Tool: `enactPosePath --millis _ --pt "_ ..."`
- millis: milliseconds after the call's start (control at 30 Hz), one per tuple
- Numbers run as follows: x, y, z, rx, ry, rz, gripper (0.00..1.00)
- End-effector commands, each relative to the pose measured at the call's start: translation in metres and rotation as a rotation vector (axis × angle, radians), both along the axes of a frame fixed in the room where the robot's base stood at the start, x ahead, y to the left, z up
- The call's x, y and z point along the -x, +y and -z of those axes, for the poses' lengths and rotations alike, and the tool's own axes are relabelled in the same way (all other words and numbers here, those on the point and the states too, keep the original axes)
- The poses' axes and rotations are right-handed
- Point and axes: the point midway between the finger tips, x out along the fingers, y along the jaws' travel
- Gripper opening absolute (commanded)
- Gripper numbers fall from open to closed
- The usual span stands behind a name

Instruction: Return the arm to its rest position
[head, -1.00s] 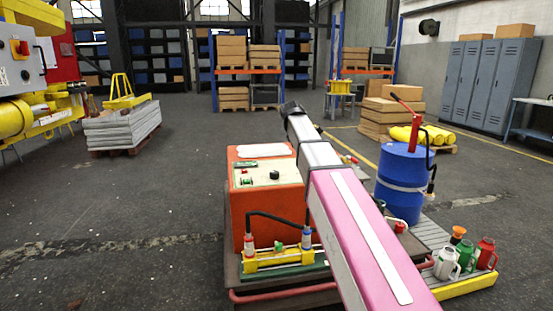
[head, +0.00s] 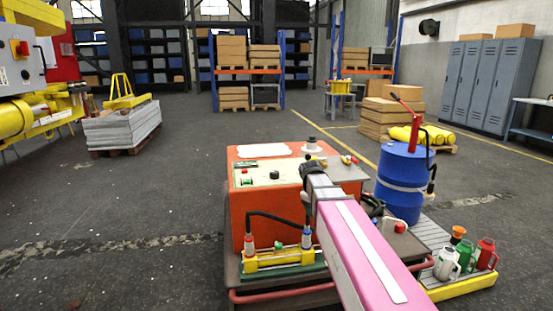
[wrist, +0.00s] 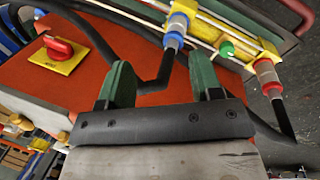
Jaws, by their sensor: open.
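My arm's pink and white link reaches forward from the bottom of the head view, its dark end beside the orange machine (head: 270,212). My gripper's fingers are hidden in the head view. In the wrist view my gripper (wrist: 165,82) shows two green fingers set apart, with nothing held between them. Beyond them is the orange machine's side with a red knob on a yellow plate (wrist: 60,52). A black hose with a blue fitting (wrist: 177,28) and another with a red fitting (wrist: 267,72) show there. I cannot tell whether the fingers touch the hose behind them.
A blue drum (head: 402,183) with a red pump stands right of the arm. White, green and red cans (head: 485,252) stand at the lower right. A grey stack on a pallet (head: 122,128) is at the left. The floor (head: 130,215) left of the machine is clear.

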Motion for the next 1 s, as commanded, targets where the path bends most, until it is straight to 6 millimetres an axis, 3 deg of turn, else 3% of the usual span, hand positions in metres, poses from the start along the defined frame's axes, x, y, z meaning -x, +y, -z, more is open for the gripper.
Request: enactPosePath --millis 33,200,500,700,1000 --pt "0.019 -0.006 0.021 -0.020 0.004 0.051 0.59" --pt "0.063 -0.016 0.075 -0.089 0.000 0.235 0.59" --pt "0.141 -0.029 0.149 -0.190 0.006 0.561 0.59" --pt "0.168 -0.032 0.170 -0.223 0.011 0.686 0.59" --pt "0.171 -0.032 0.174 -0.229 0.010 0.710 0.59"
